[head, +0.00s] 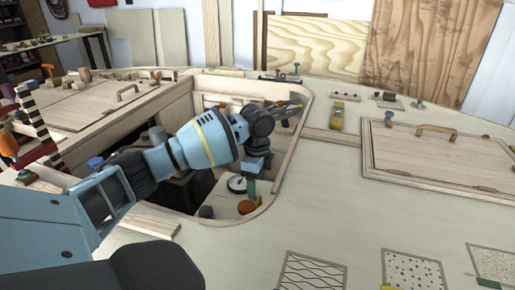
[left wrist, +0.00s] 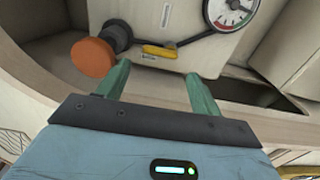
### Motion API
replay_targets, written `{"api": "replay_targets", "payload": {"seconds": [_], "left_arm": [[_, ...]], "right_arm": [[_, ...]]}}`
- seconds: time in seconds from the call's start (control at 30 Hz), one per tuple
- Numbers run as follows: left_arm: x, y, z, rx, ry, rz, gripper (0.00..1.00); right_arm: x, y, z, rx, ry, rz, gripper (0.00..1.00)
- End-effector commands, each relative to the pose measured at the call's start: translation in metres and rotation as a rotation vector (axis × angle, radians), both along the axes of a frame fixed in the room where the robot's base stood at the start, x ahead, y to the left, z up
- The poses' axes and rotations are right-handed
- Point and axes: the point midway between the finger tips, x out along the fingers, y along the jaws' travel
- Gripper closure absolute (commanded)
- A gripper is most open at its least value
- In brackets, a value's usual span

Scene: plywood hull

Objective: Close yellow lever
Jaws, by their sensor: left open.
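A small yellow lever (left wrist: 160,52) shows in the left wrist view, lying nearly flat on a pale panel (left wrist: 185,55) beside a dark pipe. In the head view I cannot make it out behind my gripper. My left gripper (left wrist: 157,75) is open and empty. Its two green fingers point toward the panel, and the lever shows just past the tips, between them. In the head view the left gripper (head: 250,188) reaches down into the deck opening. An orange knob (left wrist: 93,57) is close to the left-hand finger. My right gripper is out of view.
A round gauge (left wrist: 232,12) is on the panel beside the lever; it also shows in the head view (head: 237,184). The opening's wooden rim (head: 282,165) surrounds the arm. A yellow fitting (head: 337,115) and a closed hatch (head: 440,155) are on the deck at right.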

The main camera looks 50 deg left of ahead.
Motion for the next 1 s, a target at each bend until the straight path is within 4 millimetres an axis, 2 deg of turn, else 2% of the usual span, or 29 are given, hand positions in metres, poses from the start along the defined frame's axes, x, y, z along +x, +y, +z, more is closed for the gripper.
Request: {"api": "replay_targets", "payload": {"seconds": [0.2,0.4,0.57,0.83,1.0], "left_arm": [[-0.001,0.000,-0.036,0.001,0.005,-0.001,0.35],[-0.001,0.000,-0.060,0.001,0.003,-0.001,0.35],[-0.001,0.000,-0.069,0.000,0.001,-0.001,0.35],[0.000,0.000,-0.070,0.001,0.000,-0.001,0.35],[0.000,0.000,-0.069,0.001,0.000,-0.001,0.55]], "right_arm": [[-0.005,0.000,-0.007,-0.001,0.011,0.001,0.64],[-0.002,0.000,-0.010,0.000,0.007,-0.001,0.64],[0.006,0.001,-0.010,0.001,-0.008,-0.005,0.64],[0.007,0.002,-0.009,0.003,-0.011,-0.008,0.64],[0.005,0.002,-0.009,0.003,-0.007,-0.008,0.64]]}}
